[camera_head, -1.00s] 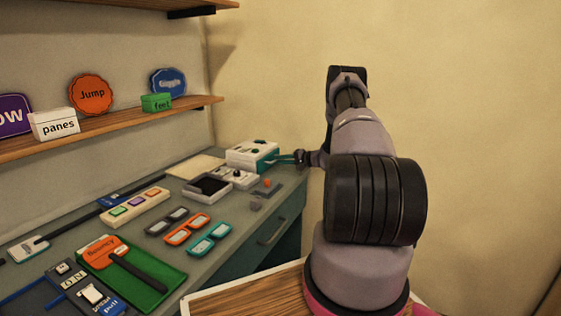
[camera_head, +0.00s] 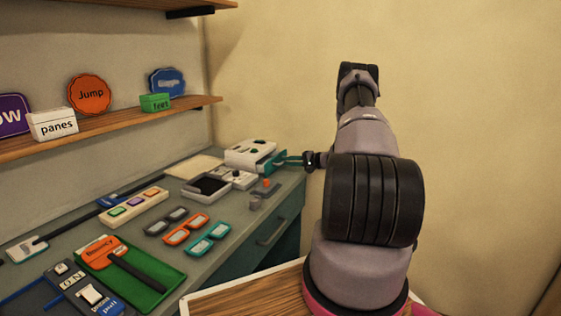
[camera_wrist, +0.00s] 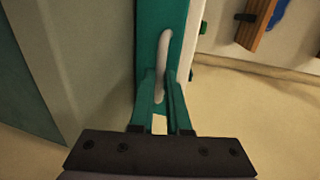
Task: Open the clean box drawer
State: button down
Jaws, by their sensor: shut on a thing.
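The clean box (camera_head: 246,152) is a white box with a teal drawer (camera_head: 272,160) at the far right corner of the counter. The drawer stands partly out of the box, towards my arm. My gripper (camera_head: 290,159) reaches in from the right with its teal fingers at the drawer front. In the wrist view, the teal drawer front (camera_wrist: 148,35) carries a pale curved handle (camera_wrist: 164,50). My gripper (camera_wrist: 164,84) is shut on this handle, one finger on each side. The inside of the drawer is hidden.
Grey-white devices (camera_head: 208,187) stand just in front of the box. A shelf (camera_head: 110,128) runs above the counter at left. The wall (camera_head: 460,100) is behind my arm.

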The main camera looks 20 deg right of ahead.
jog(key=f+v, duration=0.1)
jog(key=v, duration=0.5)
jog(key=shift+s+d, duration=0.3)
jog(key=shift+s, duration=0.1)
jog(key=shift+f, duration=0.15)
jog(key=c, duration=0.9)
grip_release()
jog(key=shift+d, duration=0.1)
jog(key=v, duration=1)
jog(key=shift+s+d, duration=0.15)
jog(key=shift+s, duration=0.2)
